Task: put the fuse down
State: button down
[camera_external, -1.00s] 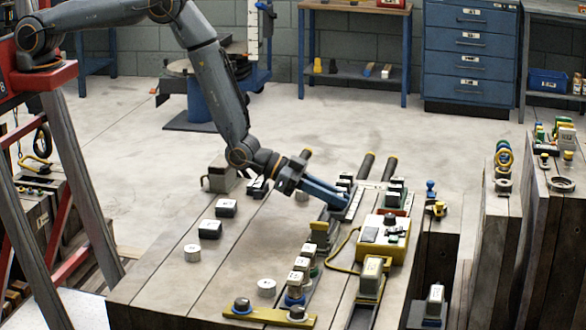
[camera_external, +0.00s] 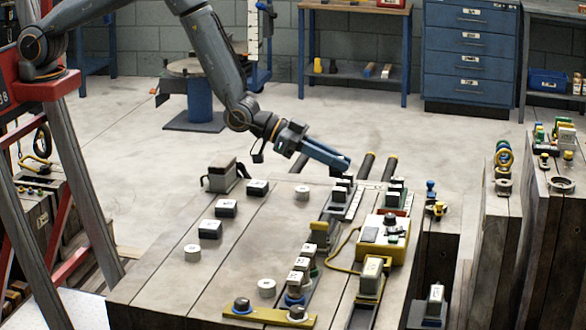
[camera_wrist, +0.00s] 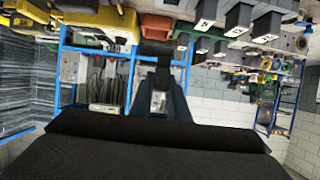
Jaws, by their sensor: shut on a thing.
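My gripper (camera_external: 345,165) is shut on a dark fuse (camera_external: 337,171), which hangs just below the fingertips. In the picture it is just above the far end of a narrow rack (camera_external: 350,212) that bears several dark fuses; I cannot tell whether the held fuse touches anything. In the wrist view my gripper's fingers (camera_wrist: 160,75) close toward a dark block at their tips. Several labelled dark blocks also stand at the top of the wrist view. Loose labelled black blocks (camera_external: 226,208) stand on the wooden table on the left.
The wooden table (camera_external: 180,290) has clear room at its left and middle. A yellow-and-white box (camera_external: 370,252) with a cable stands right of the rack. White round pieces (camera_external: 193,253) lie on the table. A yellow strip (camera_external: 270,316) with knobs lies at the front.

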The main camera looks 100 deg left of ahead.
notch_tip(320, 180, up, 5)
jog(key=shift+r, duration=0.15)
jog(key=w+a+n+g+y+b, duration=0.1)
jog(key=a+n+y+b, duration=0.15)
jog(key=a+b, duration=0.65)
jog(key=w+a+n+y+b, duration=0.2)
jog(key=a+y, duration=0.1)
jog(key=a, duration=1.2)
jog(key=s+a+n+g+y+b, duration=0.1)
jog(key=s+a+n+y+b, duration=0.15)
jog(key=a+b, duration=0.6)
jog(key=s+a+n+g+y+b, duration=0.2)
jog(key=s+a+b, duration=0.15)
jog(key=a, duration=1.05)
notch_tip(320, 180, down, 29)
jog(key=shift+r, duration=0.1)
jog(key=shift+f+b, duration=0.25)
jog(key=shift+b, duration=0.05)
jog(key=c, duration=1.7)
grip_release()
